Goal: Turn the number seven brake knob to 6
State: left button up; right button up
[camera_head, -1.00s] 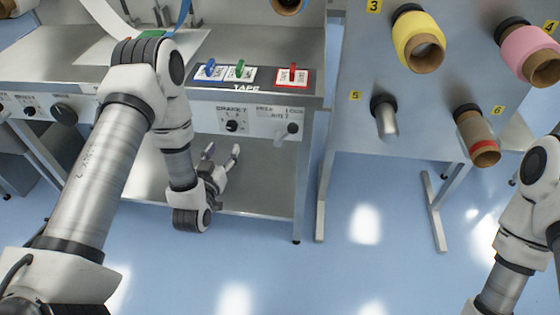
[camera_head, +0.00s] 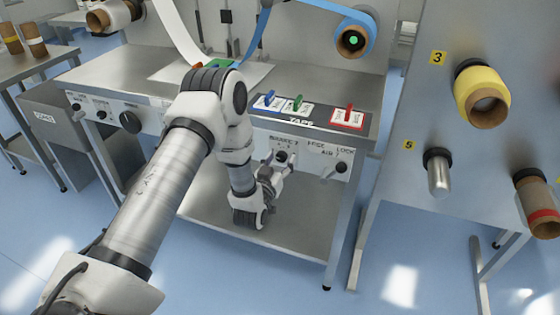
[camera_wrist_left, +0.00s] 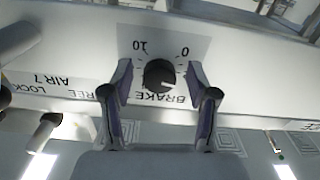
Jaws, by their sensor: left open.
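The brake knob is a round black dial in the middle of the left wrist view (camera_wrist_left: 160,75), on a pale panel with an upside-down BRAKE label and a scale marked 0 and 10. A small pale mark shows on its lower right side; I cannot read its exact setting. My left gripper (camera_wrist_left: 160,80) is open, with one finger on each side of the knob and a gap on both sides. In the head view the knob (camera_head: 282,157) is just beyond the left gripper (camera_head: 277,168), on the front panel. My right gripper is out of view.
The AIR 7 lock lever (camera_head: 340,168) sits right of the knob; it also shows in the wrist view (camera_wrist_left: 45,130). Above are the tape switches (camera_head: 298,104). A lower shelf (camera_head: 300,222) lies below. A panel with spindles (camera_head: 438,172) stands right.

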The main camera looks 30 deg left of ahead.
pick_arm(q)
grip_shut()
jog(key=shift+m, duration=0.3)
jog(key=m+p, duration=0.2)
jog(key=m, duration=0.3)
jog(key=shift+s+r+p, duration=0.1)
jog(key=shift+r+p, duration=0.05)
jog(key=shift+p, duration=0.25)
jog(key=m+p, duration=0.2)
jog(key=m, duration=0.3)
jog(key=shift+a+r+m+p, duration=0.1)
jog(key=shift+m+p, duration=0.2)
jog(key=shift+p, duration=0.05)
jog(key=m+p, duration=0.3)
jog(key=m, duration=0.2)
jog(key=m+p, duration=0.2)
jog(key=m, duration=0.3)
jog(key=shift+m, duration=0.3)
